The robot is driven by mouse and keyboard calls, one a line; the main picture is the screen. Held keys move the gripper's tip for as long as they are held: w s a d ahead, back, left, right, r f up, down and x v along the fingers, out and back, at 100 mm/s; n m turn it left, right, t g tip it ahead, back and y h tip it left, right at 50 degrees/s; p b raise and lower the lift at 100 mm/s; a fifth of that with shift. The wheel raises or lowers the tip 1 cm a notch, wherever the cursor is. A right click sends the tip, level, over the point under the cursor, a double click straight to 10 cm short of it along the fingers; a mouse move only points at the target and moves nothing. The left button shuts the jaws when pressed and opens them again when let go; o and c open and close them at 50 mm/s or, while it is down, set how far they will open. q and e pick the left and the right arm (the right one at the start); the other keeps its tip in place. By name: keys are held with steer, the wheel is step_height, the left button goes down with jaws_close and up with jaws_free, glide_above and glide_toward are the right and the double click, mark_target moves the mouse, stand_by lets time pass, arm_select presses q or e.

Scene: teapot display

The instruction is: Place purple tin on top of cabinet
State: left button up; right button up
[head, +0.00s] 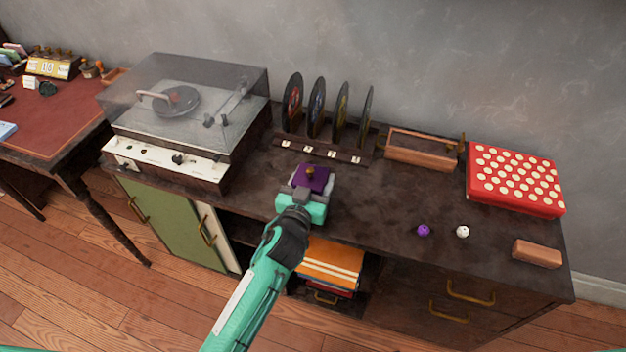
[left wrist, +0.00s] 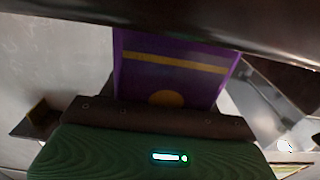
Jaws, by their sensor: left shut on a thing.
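The purple tin (head: 313,178) has a small gold knob on its lid. It is between the fingers of my left gripper (head: 308,190), over the front part of the dark cabinet top (head: 390,205). In the left wrist view the tin (left wrist: 175,75) shows its purple side with a yellow band and a round yellow mark, and the left gripper (left wrist: 165,115) is shut on it. A dark edge across the top of that view hides part of the tin. I cannot tell whether the tin touches the cabinet top. My right gripper is not in view.
A record player (head: 180,120) stands left, and a record rack (head: 322,150) behind the tin. A wooden tray (head: 420,150), a red dotted box (head: 515,180), a purple ball (head: 423,230), a white ball (head: 462,231) and a brown block (head: 537,253) lie right. Bare top lies between tin and balls.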

arm_select(q)
steer(key=o, duration=1.1)
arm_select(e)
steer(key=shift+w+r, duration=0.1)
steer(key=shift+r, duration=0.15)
arm_select(q)
steer(key=shift+o, duration=0.2)
